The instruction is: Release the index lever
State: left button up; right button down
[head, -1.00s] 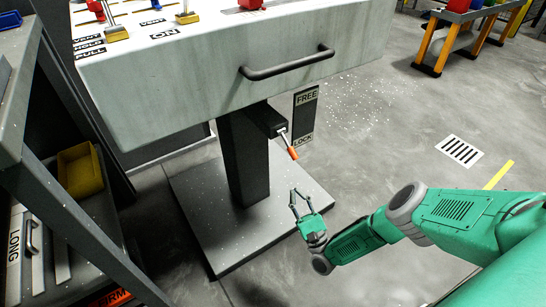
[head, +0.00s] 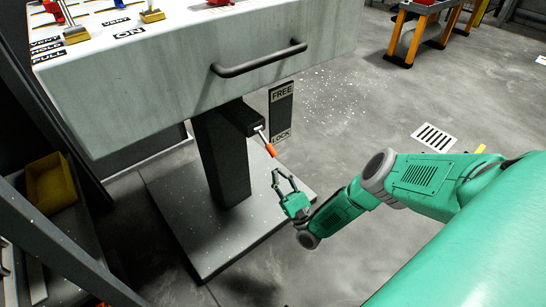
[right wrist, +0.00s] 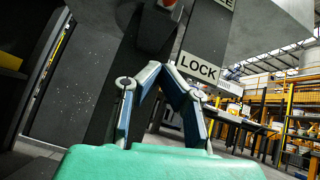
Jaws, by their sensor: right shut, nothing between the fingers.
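The index lever (head: 266,143) is a short metal rod with an orange grip, sticking out from a dark housing under the console. It slants down, with its grip beside the LOCK end of the label plate (head: 281,112); FREE is at the top. My right gripper (head: 283,175) is just below the orange grip, apart from it, shut and empty. The orange-red grip end (right wrist: 167,3) shows at the top edge there. My left gripper is out of view.
The console (head: 190,85) with a drawer-type handle (head: 258,60) overhangs the lever. Its dark post (head: 222,160) stands on a flat base plate (head: 190,235). A yellow bin (head: 50,183) sits at left.

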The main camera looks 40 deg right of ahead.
aim_at(273, 157)
notch_tip(273, 157, up, 7)
jog(key=w+a, duration=0.1)
dwell(0.4)
jog(key=shift+w+f, duration=0.1)
jog(key=shift+a, duration=0.15)
